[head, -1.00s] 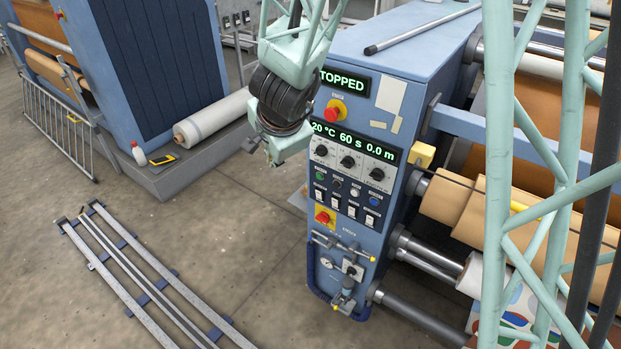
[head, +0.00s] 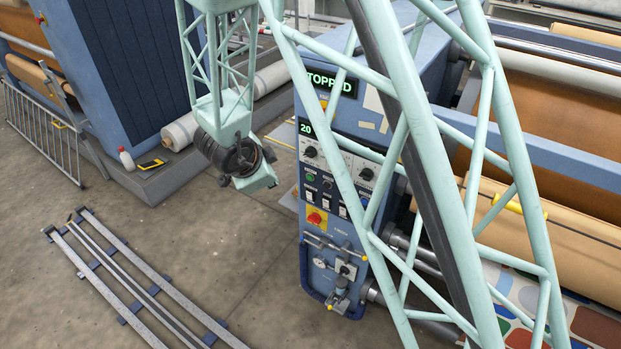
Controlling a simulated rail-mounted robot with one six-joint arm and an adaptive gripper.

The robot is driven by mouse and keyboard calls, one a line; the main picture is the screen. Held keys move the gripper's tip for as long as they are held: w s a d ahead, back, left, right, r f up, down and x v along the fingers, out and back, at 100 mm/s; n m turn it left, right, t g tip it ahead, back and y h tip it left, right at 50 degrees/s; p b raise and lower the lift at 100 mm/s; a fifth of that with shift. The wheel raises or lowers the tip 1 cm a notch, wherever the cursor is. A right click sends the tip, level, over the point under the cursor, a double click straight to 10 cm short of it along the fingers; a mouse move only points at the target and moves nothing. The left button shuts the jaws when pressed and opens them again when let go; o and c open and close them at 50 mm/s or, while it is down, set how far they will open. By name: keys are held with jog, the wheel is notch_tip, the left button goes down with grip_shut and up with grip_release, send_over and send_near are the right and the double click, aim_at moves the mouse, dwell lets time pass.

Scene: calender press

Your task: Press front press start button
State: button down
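The press's front control panel (head: 322,255) is a blue cabinet face right of centre. The green button (head: 310,178), on its left side, looks like the start button; its label is too small to read. The upper display (head: 326,82) reads "TOPPED", its first letter cut off by my arm. The end of my arm with my gripper (head: 258,180) hangs left of the panel, apart from it.
A red stop button on a yellow plate (head: 315,218) sits low on the panel, above a valve assembly (head: 340,275). Rollers with brown material (head: 575,230) lie right. A rail frame (head: 140,285) lies on the floor at left. Floor between is clear.

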aim_at(309, 178)
jog(key=s+d+f+m+h, duration=0.1)
jog(key=s+d+f+h, duration=0.1)
jog(key=f, duration=0.5)
jog(key=shift+d+m+h, duration=0.4)
jog(key=shift+d+h, duration=0.25)
jog(key=shift+h, duration=0.35)
jog(key=shift+s, duration=0.1)
jog(key=w+d, duration=0.5)
jog(key=w, duration=0.2)
jog(key=shift+d, duration=0.2)
